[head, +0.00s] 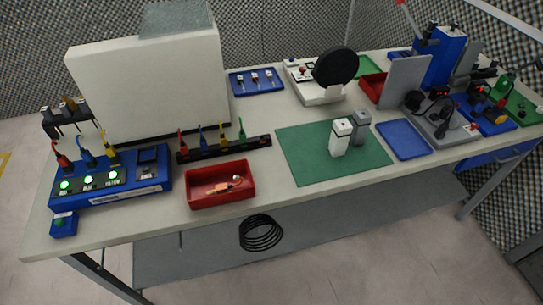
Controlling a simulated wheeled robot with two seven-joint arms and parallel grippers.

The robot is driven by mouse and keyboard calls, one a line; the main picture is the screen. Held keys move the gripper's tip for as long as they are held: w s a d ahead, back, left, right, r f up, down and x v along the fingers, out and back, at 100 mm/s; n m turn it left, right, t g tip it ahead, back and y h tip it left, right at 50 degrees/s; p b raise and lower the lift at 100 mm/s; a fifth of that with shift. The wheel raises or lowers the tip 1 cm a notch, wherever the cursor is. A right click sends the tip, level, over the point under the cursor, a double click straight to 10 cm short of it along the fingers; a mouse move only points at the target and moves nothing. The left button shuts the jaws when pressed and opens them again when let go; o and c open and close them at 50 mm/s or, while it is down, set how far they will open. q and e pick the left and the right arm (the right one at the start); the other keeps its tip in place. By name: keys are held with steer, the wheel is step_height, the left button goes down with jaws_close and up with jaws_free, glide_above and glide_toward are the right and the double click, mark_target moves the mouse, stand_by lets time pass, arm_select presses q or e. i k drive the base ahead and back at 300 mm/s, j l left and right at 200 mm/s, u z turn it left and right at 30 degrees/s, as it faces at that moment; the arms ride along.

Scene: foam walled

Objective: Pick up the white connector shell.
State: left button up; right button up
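The white connector shell (340,139) stands upright on the green mat (300,157) near the middle of the table. It is a tall block with a small dark mark near its top. A grey block of similar shape (361,128) stands close behind it to the right and is partly covered by it. I cannot tell whether the two touch. Neither of my grippers is in view.
A red tray (221,201) with small parts and a black rack of colored probes (224,150) lie left of the mat. An empty blue tray (404,139) lies right of it. A round black disc (336,67) stands behind. The mat's left part is clear.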

mark_target(342, 130)
steer(key=i+l+u, duration=0.2)
steer(key=l, duration=0.65)
steer(key=i+l+u, duration=0.2)
steer(key=l, duration=0.65)
steer(key=l+u, duration=0.2)
steer(key=l, duration=0.65)
steer(key=k, duration=0.05)
